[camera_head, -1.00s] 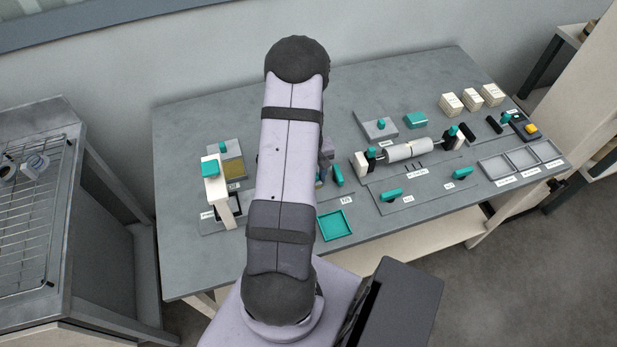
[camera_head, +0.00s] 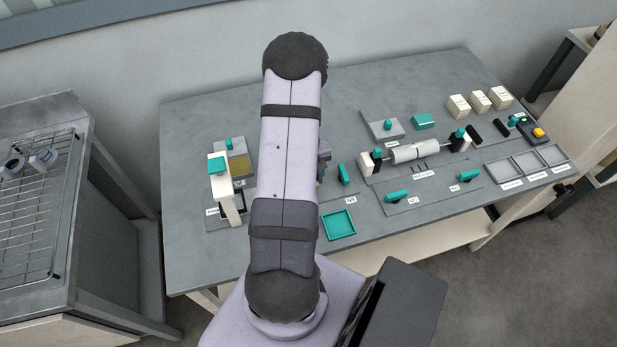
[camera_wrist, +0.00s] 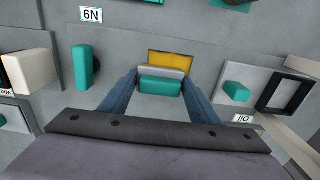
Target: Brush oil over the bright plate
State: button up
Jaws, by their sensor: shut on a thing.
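My gripper (camera_wrist: 165,92) is shut on a teal block (camera_wrist: 160,86) with a pale grey strip along its far side, seen in the wrist view. A yellow piece (camera_wrist: 172,63) shows just beyond the strip; I cannot tell if it belongs to the held thing or lies below. A dull gold panel (camera_head: 240,166) lies at the left of the table, by a grey plate with a teal knob (camera_head: 229,143). I cannot tell for certain which surface is the bright plate.
A white post with a teal top (camera_head: 217,165) stands at the table's left. A teal tray (camera_head: 338,226) lies near the front edge. A pale roller (camera_head: 414,152) sits between supports on the right. In the wrist view, a teal handle (camera_wrist: 85,68) and black frame (camera_wrist: 285,92) flank the fingers.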

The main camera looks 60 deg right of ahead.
jog(key=shift+w+a, duration=0.1)
jog(key=shift+a, duration=0.05)
jog(key=shift+w+a, duration=0.75)
jog(key=shift+w+a, duration=0.1)
jog(key=shift+w+a, duration=0.75)
jog(key=shift+a, duration=0.05)
jog(key=shift+s+a+p, duration=0.35)
jog(key=shift+p, duration=0.05)
jog(key=shift+s+d, duration=0.1)
jog(key=shift+s, duration=0.05)
jog(key=shift+s+d, duration=0.75)
jog(key=shift+s, duration=0.05)
jog(key=shift+d, duration=0.1)
